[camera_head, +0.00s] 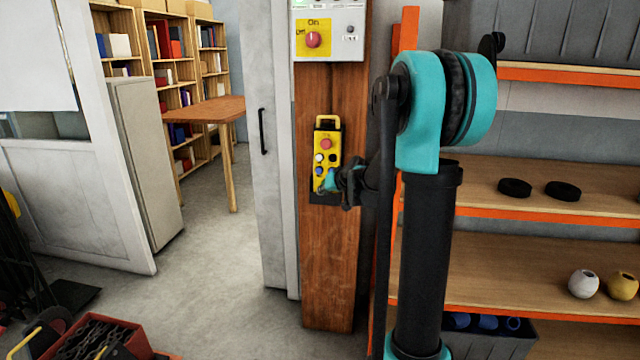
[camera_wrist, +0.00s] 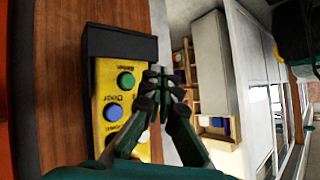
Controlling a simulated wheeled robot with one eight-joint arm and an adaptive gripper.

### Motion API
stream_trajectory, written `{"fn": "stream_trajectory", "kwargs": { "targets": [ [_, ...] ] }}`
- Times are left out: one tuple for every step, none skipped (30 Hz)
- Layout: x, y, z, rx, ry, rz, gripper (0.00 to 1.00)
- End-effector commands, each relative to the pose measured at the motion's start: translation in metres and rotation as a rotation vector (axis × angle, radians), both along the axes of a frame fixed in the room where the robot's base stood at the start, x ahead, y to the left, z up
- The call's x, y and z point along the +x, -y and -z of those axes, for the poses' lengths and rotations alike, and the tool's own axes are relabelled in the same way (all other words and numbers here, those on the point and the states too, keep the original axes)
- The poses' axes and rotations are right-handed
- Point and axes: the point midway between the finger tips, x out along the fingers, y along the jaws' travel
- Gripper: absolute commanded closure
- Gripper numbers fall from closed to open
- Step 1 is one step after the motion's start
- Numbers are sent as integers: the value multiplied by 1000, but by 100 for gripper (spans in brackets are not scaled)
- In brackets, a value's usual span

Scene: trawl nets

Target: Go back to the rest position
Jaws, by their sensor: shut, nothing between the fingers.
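My gripper (camera_head: 330,180) is shut and empty in front of the lower part of a yellow control pendant (camera_head: 327,142). The pendant hangs on a wooden post and carries a red button and several smaller ones. In the wrist view my shut gripper (camera_wrist: 160,82) points at the yellow pendant (camera_wrist: 103,152), beside its blue and green buttons. I cannot tell whether the fingertips touch it. My teal and black arm stands to the right of the post in the head view.
A grey box with a red knob (camera_head: 312,40) sits above the pendant. Orange-edged shelves (camera_head: 560,213) stand close on the right, with black discs and small pots. A red crate (camera_head: 120,335) lies at lower left. The grey floor (camera_head: 215,270) at left centre is clear.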

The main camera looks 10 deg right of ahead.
Motion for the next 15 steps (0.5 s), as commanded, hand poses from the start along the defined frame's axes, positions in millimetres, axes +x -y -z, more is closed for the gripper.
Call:
{"fn": "stream_trajectory", "kwargs": {
  "targets": [
    [-6,-1,1,-4,-7,-3,100],
    [-11,-1,3,-7,-14,-4,100],
    [-22,-2,5,-14,-28,-6,100],
    [-31,-3,8,-19,-41,-6,100],
    [-43,-4,12,-28,-57,-9,100],
    [-61,-5,17,-41,-82,-11,100],
    [-77,-5,22,-51,-105,-12,100],
    [-94,-6,27,-62,-127,-13,100],
    [-117,-6,35,-79,-158,-12,100],
    [-134,-5,42,-93,-184,-11,100],
    [-151,-4,48,-105,-207,-8,100],
    [-174,-2,56,-124,-239,-4,100],
    [-192,-1,63,-137,-263,1,100],
    [-209,1,70,-150,-286,5,100],
    [-232,4,79,-168,-317,14,100]
  ]
}}
